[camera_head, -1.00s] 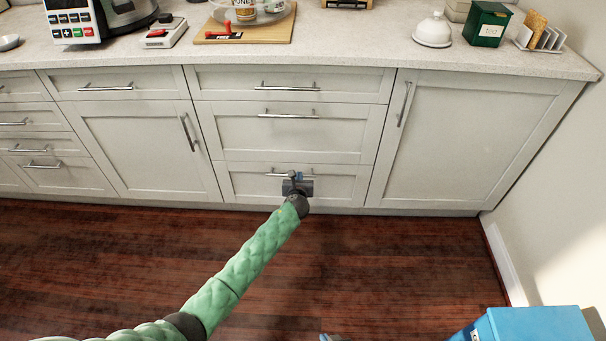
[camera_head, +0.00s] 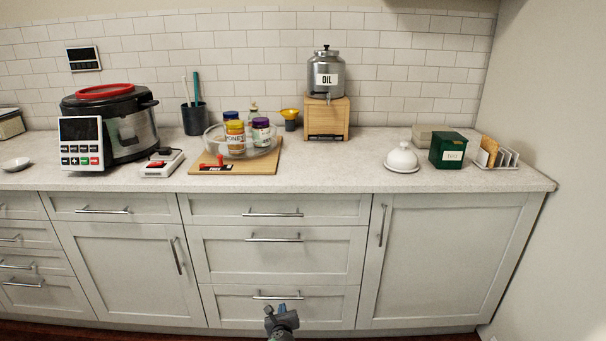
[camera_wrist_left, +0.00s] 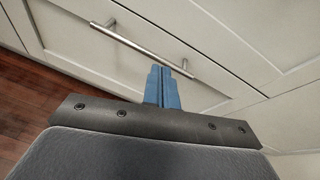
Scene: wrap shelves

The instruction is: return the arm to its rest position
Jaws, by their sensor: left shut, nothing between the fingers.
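My left gripper (camera_head: 283,311) shows at the bottom middle of the head view, in front of the lowest middle drawer (camera_head: 325,306). In the left wrist view its two blue fingers (camera_wrist_left: 162,88) are together with nothing between them. The drawer's bar handle (camera_head: 278,296) is just beyond the fingers; in the wrist view the handle (camera_wrist_left: 140,47) runs past the fingertips, and I cannot tell whether they touch it. The drawer looks shut. Most of my left arm is below the head view. My right gripper is not in view.
Cabinet fronts line the wall under a pale counter (camera_head: 330,178). On it stand a pressure cooker (camera_head: 135,130), a board (camera_head: 262,170) with a glass bowl of jars, an oil dispenser (camera_head: 326,75), a butter dish (camera_head: 402,158) and a green box (camera_head: 447,150). A wall closes the right side.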

